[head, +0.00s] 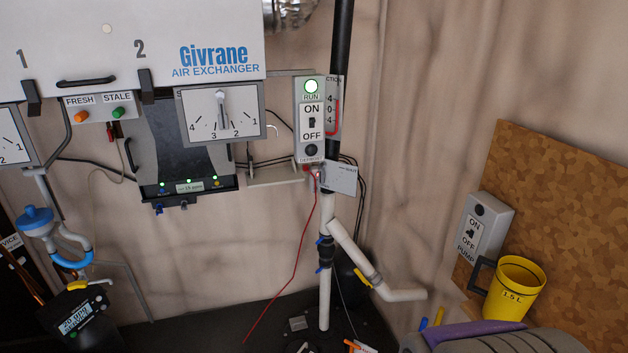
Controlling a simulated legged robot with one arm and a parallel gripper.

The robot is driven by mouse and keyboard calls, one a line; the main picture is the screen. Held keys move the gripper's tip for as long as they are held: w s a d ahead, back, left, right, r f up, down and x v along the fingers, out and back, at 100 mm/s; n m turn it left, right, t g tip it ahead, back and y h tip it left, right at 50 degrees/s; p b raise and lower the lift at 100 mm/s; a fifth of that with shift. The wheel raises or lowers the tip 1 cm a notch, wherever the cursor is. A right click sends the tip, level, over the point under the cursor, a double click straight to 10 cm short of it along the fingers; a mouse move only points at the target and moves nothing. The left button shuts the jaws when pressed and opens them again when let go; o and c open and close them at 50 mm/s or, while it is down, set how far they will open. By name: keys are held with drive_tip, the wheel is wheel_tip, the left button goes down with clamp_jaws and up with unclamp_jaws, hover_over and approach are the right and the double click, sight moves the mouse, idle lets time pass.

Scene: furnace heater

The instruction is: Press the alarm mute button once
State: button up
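No button that I can read as alarm mute shows in the head view. A grey control box (301,139) on the wall has a lit green RUN lamp (311,87) and an ON/OFF switch (312,122). A dark round button (311,150) sits at its bottom, above a label too small to read. Left of it, a dark unit (178,150) has a lower strip with green lights, small coloured controls and a ppm display (189,187). At the lower left is a handheld-looking meter (78,318) with a lit display. My gripper is not in view.
The Givrane air exchanger (215,62) overhangs the upper left, with a dial gauge (221,112) below it. White pipes (326,280) and a red wire (303,240) run down mid-frame. A pump switch box (485,230) and yellow jug (515,290) are at right.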

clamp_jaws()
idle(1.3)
